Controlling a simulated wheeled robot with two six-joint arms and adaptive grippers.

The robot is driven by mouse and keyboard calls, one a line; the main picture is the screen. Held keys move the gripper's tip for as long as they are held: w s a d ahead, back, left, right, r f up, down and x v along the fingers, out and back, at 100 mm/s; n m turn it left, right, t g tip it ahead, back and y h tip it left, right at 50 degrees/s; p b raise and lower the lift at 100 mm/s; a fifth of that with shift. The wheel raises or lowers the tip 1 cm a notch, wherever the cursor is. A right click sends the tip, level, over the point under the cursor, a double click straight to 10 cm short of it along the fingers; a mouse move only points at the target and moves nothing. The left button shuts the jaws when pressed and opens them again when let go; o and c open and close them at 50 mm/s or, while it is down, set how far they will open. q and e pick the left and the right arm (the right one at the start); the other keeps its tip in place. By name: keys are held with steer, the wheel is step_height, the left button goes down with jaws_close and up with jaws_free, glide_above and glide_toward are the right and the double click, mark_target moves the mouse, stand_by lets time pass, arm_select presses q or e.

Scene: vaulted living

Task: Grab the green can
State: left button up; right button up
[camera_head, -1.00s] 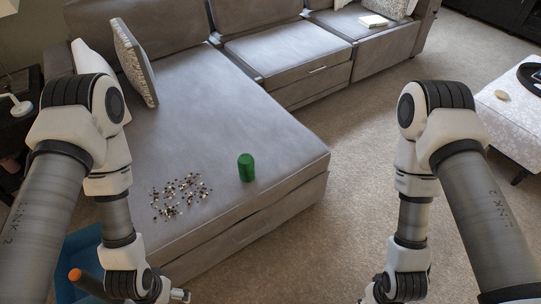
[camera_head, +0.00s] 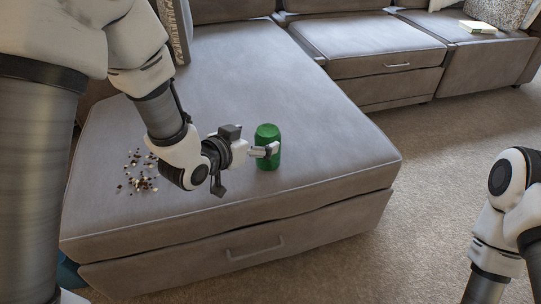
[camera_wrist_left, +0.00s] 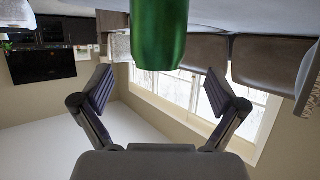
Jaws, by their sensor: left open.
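The green can (camera_head: 267,147) stands upright on the grey chaise seat of the sofa, near its front edge. My left gripper (camera_head: 266,151) reaches in from the left at the can's height, with its fingertips close beside the can. In the left wrist view, which looks upside down, the can (camera_wrist_left: 158,35) is centred ahead of the two spread fingers (camera_wrist_left: 160,98). The gap between the fingers is empty and open. Whether a fingertip touches the can, I cannot tell. My right arm shows at the right edge of the head view, with its gripper out of the frame.
Small dark and light crumbs (camera_head: 140,172) lie scattered on the chaise left of the can. The grey sofa (camera_head: 350,50) runs back to the right, with a pale book (camera_head: 478,27) on its far seat. Carpet (camera_head: 430,180) to the right is clear.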

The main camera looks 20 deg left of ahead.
mark_target(262, 136)
arm_select(q)
steer(key=b+x, duration=0.2)
steer(key=x, duration=0.2)
steer(key=shift+w+d+f, duration=0.15)
steer(key=shift+w+d, duration=0.1)
steer(key=shift+w, duration=0.3)
steer(key=c, duration=0.9)
steer(key=shift+c, duration=0.2)
